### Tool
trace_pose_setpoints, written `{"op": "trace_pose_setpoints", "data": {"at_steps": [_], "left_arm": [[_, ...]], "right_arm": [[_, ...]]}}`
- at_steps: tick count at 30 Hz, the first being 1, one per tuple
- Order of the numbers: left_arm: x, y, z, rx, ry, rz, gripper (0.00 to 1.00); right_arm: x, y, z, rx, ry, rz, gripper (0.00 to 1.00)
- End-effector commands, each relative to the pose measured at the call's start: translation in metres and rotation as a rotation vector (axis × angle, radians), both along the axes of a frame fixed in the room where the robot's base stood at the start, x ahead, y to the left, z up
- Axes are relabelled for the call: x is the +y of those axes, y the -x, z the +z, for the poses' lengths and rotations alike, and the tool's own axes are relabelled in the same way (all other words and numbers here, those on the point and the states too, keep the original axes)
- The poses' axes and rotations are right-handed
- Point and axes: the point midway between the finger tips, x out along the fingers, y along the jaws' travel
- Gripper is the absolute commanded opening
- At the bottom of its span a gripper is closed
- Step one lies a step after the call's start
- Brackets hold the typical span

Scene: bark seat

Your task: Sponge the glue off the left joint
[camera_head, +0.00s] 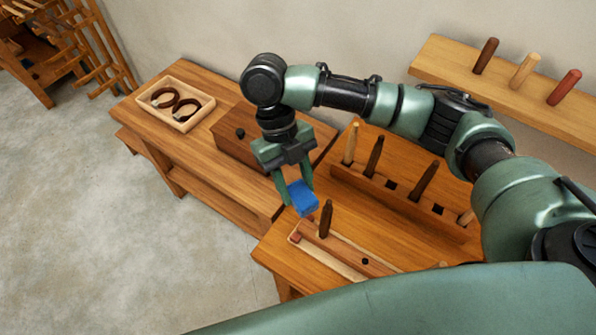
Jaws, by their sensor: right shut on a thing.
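My right gripper (298,194) is shut on a blue sponge (304,200) and holds it above the left end of a wooden rail (343,246) on the bench. A dark peg (326,219) stands upright in this rail, just right of the sponge. A dark round hole (365,261) shows farther right along the rail. A small reddish piece (295,238) lies at the rail's left end. I cannot tell whether the sponge touches the rail or peg, and no glue can be made out. My left gripper is not in view.
Behind the rail, a long holder (400,204) carries several upright pegs. A wooden box (236,142) with a dark knob and a tray (174,86) with two brown rings stand on the left table. A wall shelf (450,66) holds three pegs.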

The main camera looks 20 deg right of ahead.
Motion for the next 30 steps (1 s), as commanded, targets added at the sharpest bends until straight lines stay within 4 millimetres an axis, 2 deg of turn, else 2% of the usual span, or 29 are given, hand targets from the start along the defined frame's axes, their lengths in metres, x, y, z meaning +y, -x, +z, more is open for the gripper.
{"op": "trace_pose_setpoints", "data": {"at_steps": [4, 9, 20, 30], "left_arm": [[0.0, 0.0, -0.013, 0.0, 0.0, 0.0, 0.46], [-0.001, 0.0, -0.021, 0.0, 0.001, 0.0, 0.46], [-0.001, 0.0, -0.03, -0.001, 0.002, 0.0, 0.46], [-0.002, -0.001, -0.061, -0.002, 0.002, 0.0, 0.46]], "right_arm": [[0.001, 0.003, -0.04, 0.005, 0.002, 0.217, 0.08], [0.0, 0.005, -0.07, 0.004, -0.002, 0.351, 0.08], [0.0, 0.005, -0.092, 0.0, -0.003, 0.416, 0.08], [0.0, 0.005, -0.125, 0.0, -0.003, 0.414, 0.08]]}}
